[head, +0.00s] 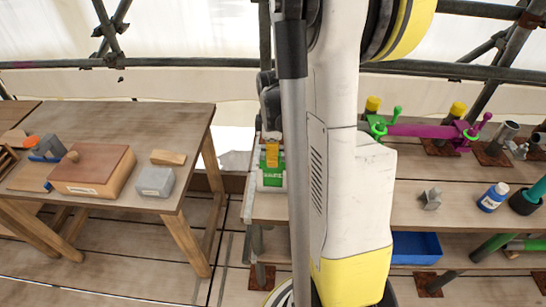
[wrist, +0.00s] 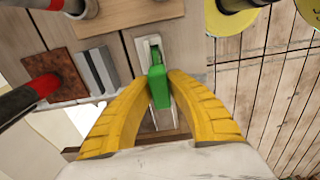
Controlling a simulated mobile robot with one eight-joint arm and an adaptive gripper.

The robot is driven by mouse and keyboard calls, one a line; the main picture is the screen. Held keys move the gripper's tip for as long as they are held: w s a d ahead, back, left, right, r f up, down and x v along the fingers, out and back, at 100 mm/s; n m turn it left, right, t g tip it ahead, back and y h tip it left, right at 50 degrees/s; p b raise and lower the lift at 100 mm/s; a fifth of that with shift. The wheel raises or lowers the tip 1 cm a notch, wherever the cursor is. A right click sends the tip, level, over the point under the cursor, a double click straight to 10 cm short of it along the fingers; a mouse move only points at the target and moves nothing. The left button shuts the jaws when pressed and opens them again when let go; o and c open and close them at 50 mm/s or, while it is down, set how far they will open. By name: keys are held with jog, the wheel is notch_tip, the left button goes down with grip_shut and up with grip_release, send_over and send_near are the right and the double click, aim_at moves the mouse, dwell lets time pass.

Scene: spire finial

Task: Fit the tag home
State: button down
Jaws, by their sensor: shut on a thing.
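The green tag (wrist: 157,78) is between the yellow fingers of my gripper (wrist: 158,82) in the wrist view. My gripper is shut on it. My arm hides part of that area.
The right bench (head: 415,207) carries a magenta tube (head: 425,130) with green clamps, a small grey block (head: 431,199) and a blue-white bottle (head: 493,197). A blue bin (head: 416,247) sits below. The left table (head: 120,205) holds a brown-topped box (head: 93,171) and a grey block (head: 155,181).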

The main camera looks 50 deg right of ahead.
jog(key=shift+f, duration=0.45)
jog(key=c, duration=0.7)
grip_release()
jog(key=shift+r, duration=0.1)
jog(key=shift+r+p, duration=2.95)
jog(key=shift+r, duration=1.5)
